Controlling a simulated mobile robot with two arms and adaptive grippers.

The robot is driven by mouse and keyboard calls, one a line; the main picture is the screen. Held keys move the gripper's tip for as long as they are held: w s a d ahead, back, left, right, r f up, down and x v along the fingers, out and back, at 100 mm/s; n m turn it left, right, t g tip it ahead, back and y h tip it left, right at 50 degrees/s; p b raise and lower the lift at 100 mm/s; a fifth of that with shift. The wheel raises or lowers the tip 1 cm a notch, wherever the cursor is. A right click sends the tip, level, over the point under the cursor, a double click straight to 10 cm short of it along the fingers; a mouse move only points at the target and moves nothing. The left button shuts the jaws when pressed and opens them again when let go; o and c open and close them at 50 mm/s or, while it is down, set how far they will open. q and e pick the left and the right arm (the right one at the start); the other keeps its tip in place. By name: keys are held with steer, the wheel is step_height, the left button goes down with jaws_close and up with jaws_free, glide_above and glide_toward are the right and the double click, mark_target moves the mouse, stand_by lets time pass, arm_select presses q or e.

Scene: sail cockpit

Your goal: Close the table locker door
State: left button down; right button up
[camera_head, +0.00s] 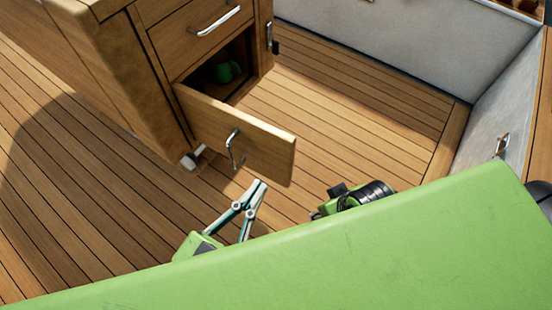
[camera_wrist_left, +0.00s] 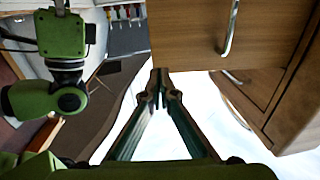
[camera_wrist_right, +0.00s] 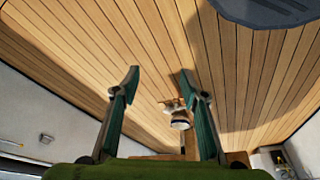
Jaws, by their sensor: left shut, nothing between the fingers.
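The wooden table locker (camera_head: 110,65) stands at the upper left of the head view. Its door (camera_head: 265,145) is swung wide open from the left side of the lower opening, with a metal handle (camera_head: 233,148) on its face. My left gripper (camera_head: 258,186) is shut and empty just in front of the door's lower edge; contact cannot be told. In the left wrist view, its fingertips (camera_wrist_left: 159,78) lie beside a corner of the wooden door panel (camera_wrist_left: 190,35). My right gripper (camera_wrist_right: 158,82) is open and empty in the right wrist view, over the plank floor.
A green mug (camera_head: 226,71) sits inside the open locker. A shut drawer (camera_head: 205,38) with a metal handle is above it. Pale walls (camera_head: 400,45) bound the right and back. The plank floor (camera_head: 350,110) right of the door is clear.

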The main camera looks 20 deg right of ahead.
mark_target(284, 152)
arm_select(q)
steer(key=x, duration=0.6)
steer(key=shift+d, duration=0.1)
steer(key=shift+w+d, duration=0.3)
steer(key=shift+w, duration=0.05)
steer(key=shift+w+d, duration=0.25)
steer(key=shift+d, duration=0.05)
arm_select(e)
steer(key=shift+w+f, duration=0.15)
steer(key=shift+w, duration=0.2)
steer(key=shift+s+f, duration=0.15)
steer(key=shift+s, duration=0.05)
